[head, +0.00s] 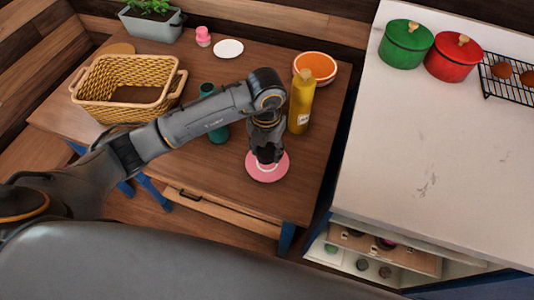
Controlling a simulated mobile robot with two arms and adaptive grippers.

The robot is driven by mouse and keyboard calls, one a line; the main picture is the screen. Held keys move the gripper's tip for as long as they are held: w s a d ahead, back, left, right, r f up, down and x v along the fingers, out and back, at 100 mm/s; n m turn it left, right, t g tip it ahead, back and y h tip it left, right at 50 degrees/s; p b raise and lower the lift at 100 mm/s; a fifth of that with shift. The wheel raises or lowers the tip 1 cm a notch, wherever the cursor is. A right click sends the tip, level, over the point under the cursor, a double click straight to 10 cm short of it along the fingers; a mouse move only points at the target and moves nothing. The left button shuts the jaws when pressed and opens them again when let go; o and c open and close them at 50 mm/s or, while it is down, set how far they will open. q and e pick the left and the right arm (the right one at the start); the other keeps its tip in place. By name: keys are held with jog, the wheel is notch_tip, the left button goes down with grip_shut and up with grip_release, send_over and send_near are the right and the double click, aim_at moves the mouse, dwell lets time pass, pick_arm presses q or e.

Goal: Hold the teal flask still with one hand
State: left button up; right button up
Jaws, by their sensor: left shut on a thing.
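The teal flask (219,133) stands upright on the wooden table. My left arm passes in front of it and hides its middle; its top shows above the arm. My left gripper (266,158) is to the right of the flask and apart from it. It points down over a round pink dish (267,174) and is shut on it, with the fingers hiding the dish's middle. I cannot tell whether the dish is raised off the table. My right gripper is not in view.
A yellow bottle (301,103) stands close right of my left gripper, before an orange bowl (316,66). A wicker basket (93,112), white plate (229,48) and pink item (203,37) are farther back. The white counter (430,170) holds green (405,47) and red (452,61) pots.

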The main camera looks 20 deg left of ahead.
aim_at(267, 151)
pick_arm(q)
jog(key=f, duration=0.2)
jog(key=f+p, duration=0.1)
jog(key=shift+w, duration=0.25)
jog(key=shift+f, duration=0.35)
jog(key=shift+f, duration=0.2)
jog(key=o, duration=1.3)
jog(key=shift+c, duration=0.2)
jog(key=shift+r, duration=0.1)
